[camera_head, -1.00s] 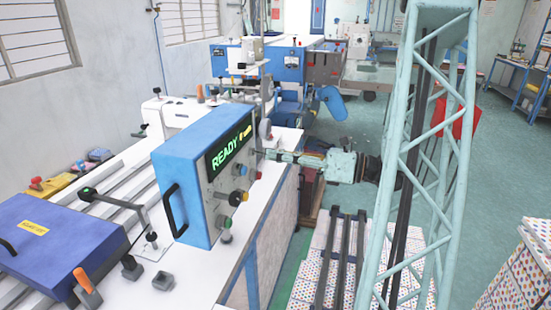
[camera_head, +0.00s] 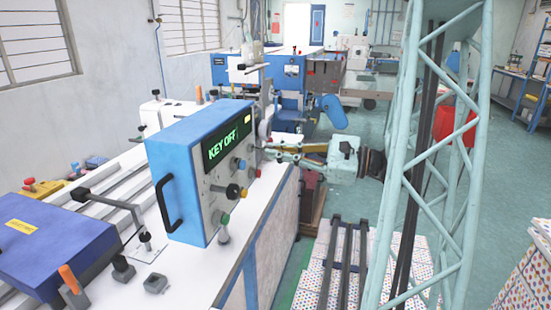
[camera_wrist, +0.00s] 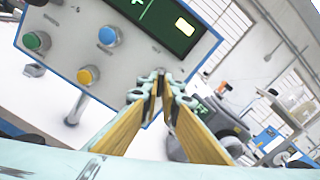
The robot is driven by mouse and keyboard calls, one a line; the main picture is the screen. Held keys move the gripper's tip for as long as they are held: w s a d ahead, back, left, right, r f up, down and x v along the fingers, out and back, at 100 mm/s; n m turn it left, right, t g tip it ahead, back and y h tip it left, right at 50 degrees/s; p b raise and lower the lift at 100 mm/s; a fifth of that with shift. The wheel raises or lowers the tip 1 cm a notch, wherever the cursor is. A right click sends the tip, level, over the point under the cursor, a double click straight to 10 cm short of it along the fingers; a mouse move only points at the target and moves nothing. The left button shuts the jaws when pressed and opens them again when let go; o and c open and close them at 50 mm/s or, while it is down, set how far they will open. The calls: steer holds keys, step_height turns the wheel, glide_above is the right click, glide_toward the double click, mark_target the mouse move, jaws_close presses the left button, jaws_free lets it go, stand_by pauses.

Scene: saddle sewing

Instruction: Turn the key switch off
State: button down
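The blue control box (camera_head: 185,165) stands on the white machine table, and its display (camera_head: 226,145) reads "KEY OFF" in green. Its grey front face carries several knobs and buttons, including a black knob (camera_head: 233,190) and a blue button (camera_head: 239,163). My gripper (camera_head: 266,149) is at the right edge of this face, level with the display.
A black handle (camera_head: 168,205) sticks out of the box's left side. A dark blue unit (camera_head: 55,240) and an orange-tipped lever (camera_head: 70,280) are at the lower left. Blue machinery (camera_head: 270,75) stands behind. Floor shows to the right of my arm.

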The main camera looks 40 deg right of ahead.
steer(key=shift+n+b, duration=0.4)
steer(key=shift+n, duration=1.1)
steer(key=c, duration=2.9)
jaws_free()
steer(key=shift+s+d, duration=0.1)
steer(key=shift+v, duration=5.85)
